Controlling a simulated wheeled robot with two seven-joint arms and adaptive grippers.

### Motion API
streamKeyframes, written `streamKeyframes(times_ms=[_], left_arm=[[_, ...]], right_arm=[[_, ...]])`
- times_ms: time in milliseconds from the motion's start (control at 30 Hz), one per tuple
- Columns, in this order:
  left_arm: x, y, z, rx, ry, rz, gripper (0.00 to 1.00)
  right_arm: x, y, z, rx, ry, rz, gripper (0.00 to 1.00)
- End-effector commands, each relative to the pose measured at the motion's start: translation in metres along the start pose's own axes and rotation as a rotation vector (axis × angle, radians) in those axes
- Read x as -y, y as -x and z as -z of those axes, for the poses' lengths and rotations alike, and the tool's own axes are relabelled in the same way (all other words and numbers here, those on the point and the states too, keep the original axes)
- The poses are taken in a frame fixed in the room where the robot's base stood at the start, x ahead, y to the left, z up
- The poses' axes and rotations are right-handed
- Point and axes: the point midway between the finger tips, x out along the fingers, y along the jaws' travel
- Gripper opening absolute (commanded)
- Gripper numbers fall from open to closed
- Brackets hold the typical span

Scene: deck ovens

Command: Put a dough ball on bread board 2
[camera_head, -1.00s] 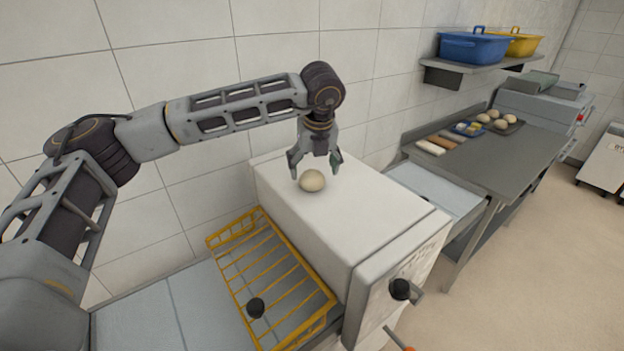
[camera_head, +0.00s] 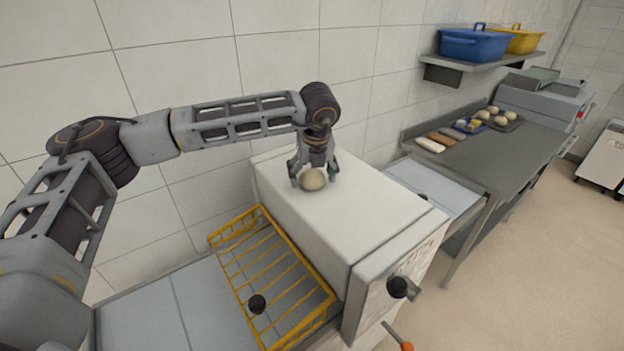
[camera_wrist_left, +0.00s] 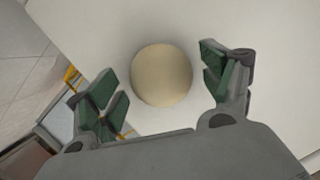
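A pale, round dough ball (camera_head: 313,181) rests on the flat top of a white machine (camera_head: 378,208). My left gripper (camera_head: 314,176) points down over it, with one finger on each side. In the left wrist view the dough ball (camera_wrist_left: 161,76) lies between the green finger pads of the open gripper (camera_wrist_left: 157,78), with a gap on both sides. More dough balls (camera_head: 503,118) sit on a dark tray on the steel table at the right. I cannot tell which thing is bread board 2. My right gripper is not in view.
A yellow wire rack (camera_head: 268,262) stands left of the machine. The steel table (camera_head: 490,155) also bears several flat strips (camera_head: 440,140) and a small blue tray (camera_head: 468,126). A wall shelf above holds a blue bin (camera_head: 473,46) and a yellow bin (camera_head: 523,42). The tiled wall is close behind my arm.

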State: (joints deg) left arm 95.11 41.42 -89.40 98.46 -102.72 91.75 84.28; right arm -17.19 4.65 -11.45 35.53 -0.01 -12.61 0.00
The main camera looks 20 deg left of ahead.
Motion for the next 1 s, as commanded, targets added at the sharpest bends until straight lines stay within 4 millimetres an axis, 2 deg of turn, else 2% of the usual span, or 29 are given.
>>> streamKeyframes(times_ms=[33,300,367,733,1000], left_arm=[[0.000,0.000,0.000,0.000,0.000,0.000,0.71],[0.000,0.000,0.000,0.000,0.000,0.000,0.37],[0.000,0.000,0.000,0.000,0.000,0.000,0.34],[0.000,0.006,-0.002,0.002,0.000,0.001,0.34],[0.001,0.034,-0.011,0.002,0.001,0.002,0.33]], right_arm=[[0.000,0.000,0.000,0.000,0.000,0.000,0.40],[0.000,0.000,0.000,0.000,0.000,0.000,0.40],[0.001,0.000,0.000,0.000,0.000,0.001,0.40],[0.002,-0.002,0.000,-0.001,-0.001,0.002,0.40],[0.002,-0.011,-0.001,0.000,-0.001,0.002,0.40]])
